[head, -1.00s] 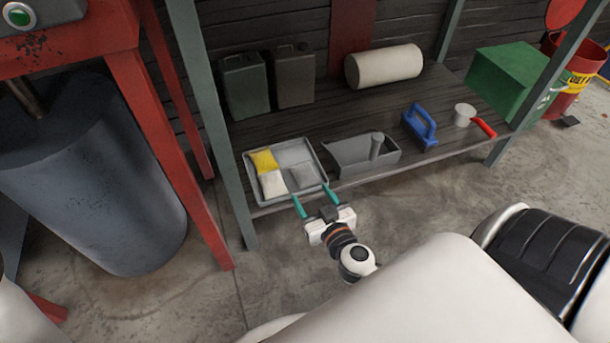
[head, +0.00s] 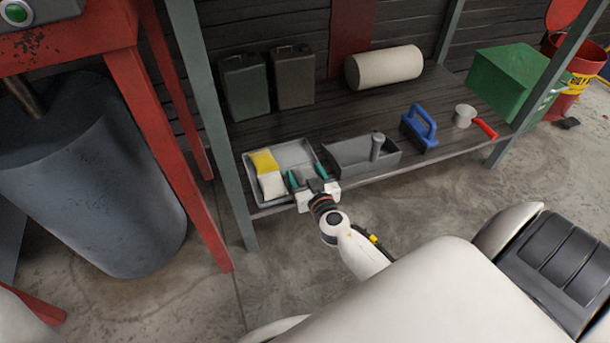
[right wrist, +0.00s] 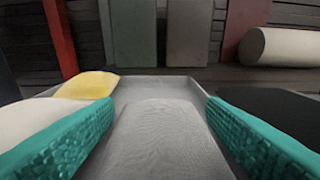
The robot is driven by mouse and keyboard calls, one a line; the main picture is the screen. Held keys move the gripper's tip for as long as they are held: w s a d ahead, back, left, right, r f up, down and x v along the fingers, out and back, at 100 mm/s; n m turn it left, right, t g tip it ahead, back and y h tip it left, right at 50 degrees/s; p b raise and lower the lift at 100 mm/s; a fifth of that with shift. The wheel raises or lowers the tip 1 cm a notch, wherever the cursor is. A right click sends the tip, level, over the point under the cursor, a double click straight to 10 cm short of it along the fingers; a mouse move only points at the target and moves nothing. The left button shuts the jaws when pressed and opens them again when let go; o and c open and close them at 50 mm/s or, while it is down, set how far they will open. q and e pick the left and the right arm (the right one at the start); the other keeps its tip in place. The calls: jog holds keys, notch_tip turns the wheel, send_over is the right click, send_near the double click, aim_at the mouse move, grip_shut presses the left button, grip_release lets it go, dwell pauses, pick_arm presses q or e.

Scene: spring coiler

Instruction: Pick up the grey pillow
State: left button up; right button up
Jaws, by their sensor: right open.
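The grey pillow (right wrist: 160,140) lies in the front right part of a shallow grey tray (head: 295,146) on the shelf. In the right wrist view it fills the space between the teal fingers. In the head view my right gripper (head: 306,175) mostly hides it. This gripper also shows in the right wrist view (right wrist: 160,105). It is open, with one finger on each side of the pillow. I cannot tell whether the fingers touch it. My left gripper is not in view.
A yellow pillow (head: 264,161) and a white pillow (head: 271,186) lie in the tray's left side. A grey open box (head: 350,162) stands right of the tray. Two canisters (head: 245,88) (head: 293,75) stand behind. A green shelf post (head: 207,100) rises at the left.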

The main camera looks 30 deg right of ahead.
jog(key=shift+w, duration=0.35)
jog(key=shift+c, duration=0.6)
jog(key=c, duration=0.6)
jog(key=shift+c, duration=0.2)
